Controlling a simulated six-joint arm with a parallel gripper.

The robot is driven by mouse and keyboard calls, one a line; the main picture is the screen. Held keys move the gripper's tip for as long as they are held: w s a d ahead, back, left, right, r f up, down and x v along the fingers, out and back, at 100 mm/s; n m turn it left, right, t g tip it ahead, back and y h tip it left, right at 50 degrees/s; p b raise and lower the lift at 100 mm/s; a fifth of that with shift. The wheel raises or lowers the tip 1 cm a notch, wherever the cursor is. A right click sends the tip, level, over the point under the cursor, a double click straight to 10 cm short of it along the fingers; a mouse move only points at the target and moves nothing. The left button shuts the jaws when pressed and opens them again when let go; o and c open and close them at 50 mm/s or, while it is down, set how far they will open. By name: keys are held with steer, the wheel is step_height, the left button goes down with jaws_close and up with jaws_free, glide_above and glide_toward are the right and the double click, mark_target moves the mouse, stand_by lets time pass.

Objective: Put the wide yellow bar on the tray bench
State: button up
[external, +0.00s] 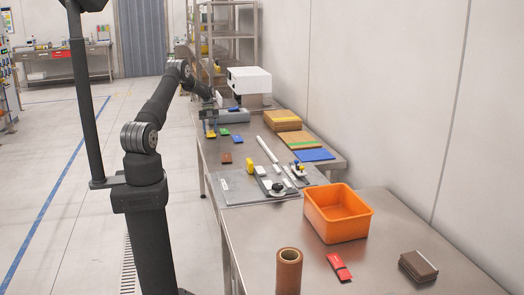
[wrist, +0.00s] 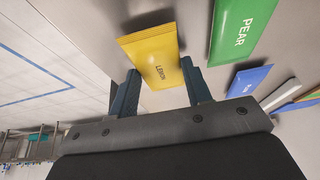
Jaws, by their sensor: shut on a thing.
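The wide yellow bar (wrist: 152,58), marked LEMON, lies between the two fingers of my gripper (wrist: 162,84) in the wrist view, and the gripper is shut on it. In the external view the yellow bar (external: 211,134) shows just below my gripper (external: 210,123), at the left edge of the far bench. I cannot tell whether it touches the bench top. A near steel bench (external: 400,215) holds an orange tray (external: 338,213); I take this as the tray bench.
A green PEAR bar (wrist: 238,30) and a blue bar (wrist: 246,80) lie right of the yellow one. A brown bar (external: 227,158), a metal plate with fittings (external: 240,188), a brown roll (external: 288,270), a red packet (external: 339,267) and a brown block (external: 418,266) stand about.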

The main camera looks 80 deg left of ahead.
mark_target(211, 133)
steer(key=shift+f, duration=0.15)
steer(key=o, duration=1)
steer(key=v, duration=1.2)
steer(key=x, duration=1.1)
steer(key=shift+d+f, duration=0.25)
steer(key=shift+f, duration=0.05)
steer(key=shift+r, duration=1.7)
